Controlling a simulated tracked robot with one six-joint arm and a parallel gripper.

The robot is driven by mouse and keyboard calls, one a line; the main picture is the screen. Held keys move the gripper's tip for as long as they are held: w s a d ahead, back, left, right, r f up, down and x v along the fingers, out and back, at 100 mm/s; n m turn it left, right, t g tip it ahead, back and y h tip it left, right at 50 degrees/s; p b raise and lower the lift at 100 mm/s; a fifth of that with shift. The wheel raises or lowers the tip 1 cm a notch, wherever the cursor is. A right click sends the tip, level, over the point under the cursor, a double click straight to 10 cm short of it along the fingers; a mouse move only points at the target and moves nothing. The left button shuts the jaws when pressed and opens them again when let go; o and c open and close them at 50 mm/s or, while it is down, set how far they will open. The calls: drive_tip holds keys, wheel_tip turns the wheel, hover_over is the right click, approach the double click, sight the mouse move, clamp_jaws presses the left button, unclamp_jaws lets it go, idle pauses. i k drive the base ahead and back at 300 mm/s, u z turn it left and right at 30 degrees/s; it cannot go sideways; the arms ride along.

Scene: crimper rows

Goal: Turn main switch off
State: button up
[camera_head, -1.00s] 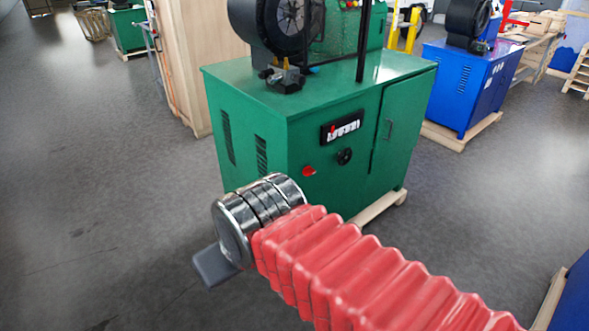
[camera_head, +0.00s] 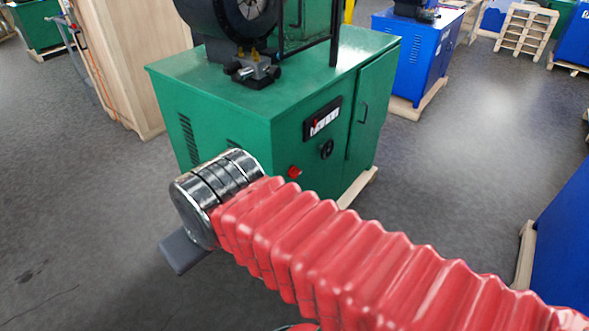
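The green crimper machine (camera_head: 230,110) stands ahead. Its front bears a small red switch (camera_head: 294,171), a round black knob (camera_head: 326,149) and a dark panel (camera_head: 322,117) with a red mark and white parts. I cannot tell for sure which is the main switch, or its setting. My arm, in a red ribbed sleeve, crosses from the lower right. My gripper (camera_head: 184,251) shows only as a grey piece beyond the dark metal wrist, left of the red switch in the picture and apart from it. Its fingertips cannot be made out.
A wooden crate (camera_head: 135,60) stands left of the green machine. A blue machine (camera_head: 415,58) on a pallet stands behind right, and a blue cabinet (camera_head: 565,240) is at the right edge. The grey floor at left is clear.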

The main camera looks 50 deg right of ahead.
sight(293, 172)
drive_tip(key=z, duration=0.35)
drive_tip(key=i, duration=0.7)
drive_tip(key=z, duration=0.65)
drive_tip(key=i, duration=0.4)
drive_tip(key=z, duration=0.25)
